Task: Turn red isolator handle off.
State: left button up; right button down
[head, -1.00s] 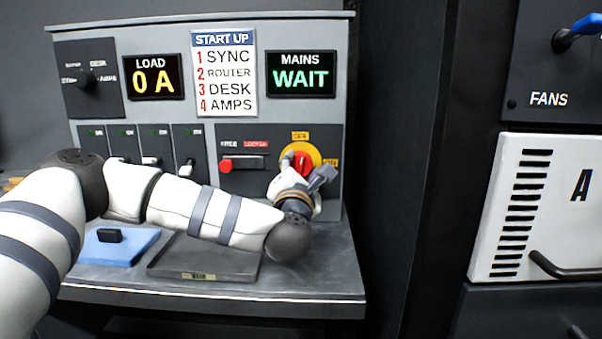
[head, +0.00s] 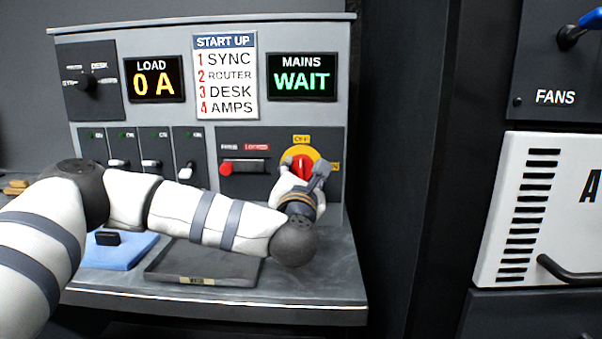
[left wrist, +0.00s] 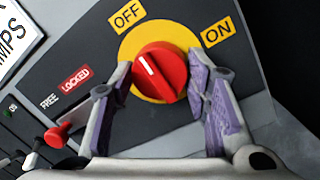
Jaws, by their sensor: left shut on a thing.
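The red isolator handle (head: 302,166) sits on a yellow disc (head: 289,155) at the right of the panel. In the left wrist view the handle (left wrist: 160,72) has its white mark pointing up and left, roughly toward the OFF label (left wrist: 127,15); the ON label (left wrist: 217,32) is to the right. My left gripper (left wrist: 164,85) is shut on the handle, with a finger on each side. In the head view the left gripper (head: 305,178) covers the disc's lower part.
A red slider knob (head: 226,168) is at the FREE end of its slot, left of the handle. The mains display (head: 301,77) reads WAIT and the load display (head: 154,78) reads 0 A. A dark tray (head: 205,262) and blue pad (head: 120,250) lie on the shelf below my arm.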

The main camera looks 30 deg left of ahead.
pick_arm(q)
jog(key=o, duration=1.2)
jog(key=shift+c, duration=0.2)
jog(key=v, duration=1.2)
